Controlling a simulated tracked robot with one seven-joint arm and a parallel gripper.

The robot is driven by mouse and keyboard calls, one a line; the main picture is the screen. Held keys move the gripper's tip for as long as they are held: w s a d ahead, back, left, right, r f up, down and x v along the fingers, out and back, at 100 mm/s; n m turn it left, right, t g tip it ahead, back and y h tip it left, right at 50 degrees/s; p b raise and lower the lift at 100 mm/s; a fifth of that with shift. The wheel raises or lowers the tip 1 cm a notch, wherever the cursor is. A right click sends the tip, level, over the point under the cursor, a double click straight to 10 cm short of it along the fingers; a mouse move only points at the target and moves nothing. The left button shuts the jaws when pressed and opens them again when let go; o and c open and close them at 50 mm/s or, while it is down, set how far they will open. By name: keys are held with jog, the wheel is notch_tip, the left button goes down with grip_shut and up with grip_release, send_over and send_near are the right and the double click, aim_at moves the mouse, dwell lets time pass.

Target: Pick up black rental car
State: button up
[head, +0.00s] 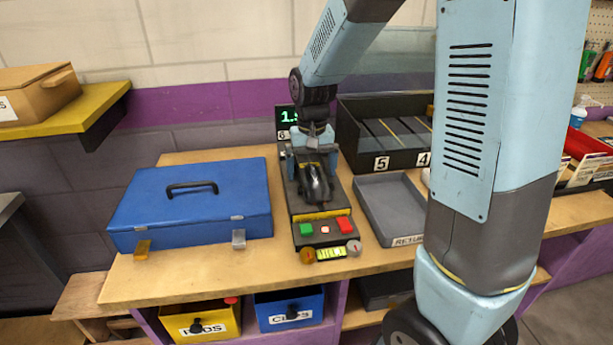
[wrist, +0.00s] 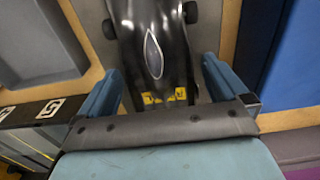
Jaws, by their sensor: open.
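The black rental car (head: 316,186) sits on top of the dark device with buttons (head: 300,208), in the middle of the bench. My gripper (head: 311,168) is over the rear part of the car, pointing down. In the wrist view, the black car (wrist: 150,45) shows a glossy body, a pale-rimmed oval cockpit and yellow markings at the near end. My open gripper (wrist: 160,75) has one blue finger on each side of the car's near end, with visible gaps. The lowest part of the car is hidden by the gripper's body.
A closed blue case (head: 190,200) lies left of the device. A grey return tray (head: 390,205) lies to the right. A black slotted box (head: 395,160) numbered 5 and 4 stands behind the tray. A green display (head: 288,115) stands behind my gripper. Labelled drawers (head: 205,320) sit below.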

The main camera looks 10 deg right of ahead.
jog(key=shift+f, duration=0.15)
jog(key=c, duration=1.2)
jog(key=shift+c, duration=0.2)
